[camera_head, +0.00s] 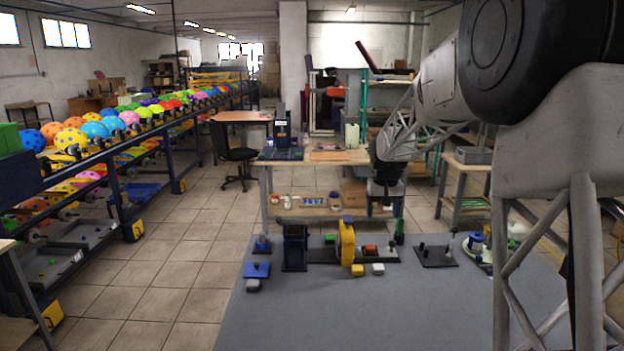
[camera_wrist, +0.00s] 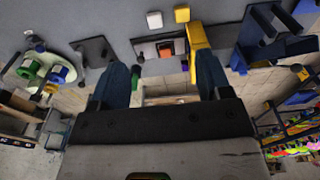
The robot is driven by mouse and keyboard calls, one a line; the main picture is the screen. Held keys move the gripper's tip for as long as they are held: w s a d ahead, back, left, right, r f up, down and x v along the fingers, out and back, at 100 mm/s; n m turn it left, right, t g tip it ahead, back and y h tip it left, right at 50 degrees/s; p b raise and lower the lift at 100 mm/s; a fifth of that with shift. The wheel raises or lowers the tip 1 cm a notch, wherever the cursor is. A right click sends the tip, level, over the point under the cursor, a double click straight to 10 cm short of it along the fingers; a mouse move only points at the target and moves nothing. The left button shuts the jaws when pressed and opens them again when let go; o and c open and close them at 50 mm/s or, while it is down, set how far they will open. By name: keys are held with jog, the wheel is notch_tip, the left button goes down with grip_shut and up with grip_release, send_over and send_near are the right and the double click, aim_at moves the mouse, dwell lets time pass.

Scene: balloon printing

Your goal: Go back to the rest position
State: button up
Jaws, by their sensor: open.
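My gripper (camera_head: 381,206) hangs above the back edge of the grey worktable (camera_head: 330,315), right of centre in the head view. In the wrist view my gripper (camera_wrist: 162,78) shows two dark blue fingers spread wide apart. The gap between them is empty. A yellow part (camera_wrist: 198,40) shows beyond the right finger, apart from it as far as I can tell. In the head view my arm comes in from the upper right and hides part of the room behind it.
On the worktable stand a dark blue stand (camera_head: 294,247), a yellow wheel-like part (camera_head: 346,242), a red block (camera_head: 370,249), a dark plate with pegs (camera_head: 436,255) and spools (camera_head: 474,242) at right. The table's front is clear. A balloon rack (camera_head: 120,160) runs along the left.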

jog(key=s+r, duration=0.3)
jog(key=s, duration=0.4)
jog(key=s+r, duration=0.3)
jog(key=s, duration=0.4)
jog(key=s+a+f+t, duration=0.1)
jog(key=s+f, duration=0.1)
jog(key=s, duration=1.7)
jog(key=s+a+f, duration=0.1)
jog(key=s+f, duration=0.1)
jog(key=s, duration=1.8)
jog(key=shift+a+f+t, duration=0.15)
jog(key=shift+f+t, duration=0.15)
jog(key=shift+t, duration=0.1)
